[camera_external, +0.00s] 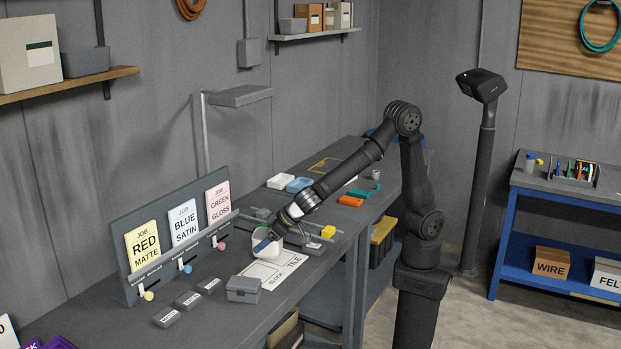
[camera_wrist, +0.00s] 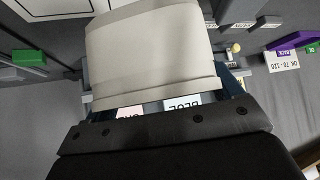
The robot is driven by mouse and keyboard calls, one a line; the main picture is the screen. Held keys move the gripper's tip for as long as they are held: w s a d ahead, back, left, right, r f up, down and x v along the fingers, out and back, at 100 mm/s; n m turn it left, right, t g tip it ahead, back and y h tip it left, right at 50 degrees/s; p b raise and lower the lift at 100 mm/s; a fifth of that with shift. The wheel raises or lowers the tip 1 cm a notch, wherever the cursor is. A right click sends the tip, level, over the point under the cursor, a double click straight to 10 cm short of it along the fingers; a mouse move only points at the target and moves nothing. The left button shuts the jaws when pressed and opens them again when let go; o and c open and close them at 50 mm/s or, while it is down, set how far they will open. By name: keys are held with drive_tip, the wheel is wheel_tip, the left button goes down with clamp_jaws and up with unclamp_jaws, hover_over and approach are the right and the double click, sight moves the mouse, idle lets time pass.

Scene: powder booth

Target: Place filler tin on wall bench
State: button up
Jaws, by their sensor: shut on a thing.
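A cream filler tin (camera_external: 270,254) is in the jaws of my gripper (camera_external: 267,241), low over the long grey bench (camera_external: 130,335) along the left wall. In the wrist view the pale, slightly tapered tin (camera_wrist: 150,48) fills the middle, with my gripper (camera_wrist: 160,100) shut on it. In the external view the tin is by the white printed TILE/BLOCK sheet (camera_external: 277,272). I cannot tell whether its base touches the bench. A blue bench (camera_external: 510,215) stands at the right wall.
A job-card rack (camera_external: 160,219) stands behind the tin. A grey lidded box (camera_external: 243,289) and several small labelled blocks (camera_external: 187,299) lie in front. A lamp post (camera_external: 206,130) rises behind. The bench's near left part has bare room.

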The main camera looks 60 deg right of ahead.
drive_tip(key=shift+f, duration=4.3)
drive_tip(key=shift+f, duration=0.25)
drive_tip(key=o, duration=1.3)
drive_tip(key=shift+f, duration=0.1)
drive_tip(key=shift+o, duration=0.2)
drive_tip(key=v, duration=1.7)
drive_tip(key=shift+r, duration=0.2)
drive_tip(key=shift+d, duration=0.1)
drive_tip(key=x, duration=1.7)
drive_tip(key=shift+f, duration=0.1)
drive_tip(key=shift+s, duration=0.1)
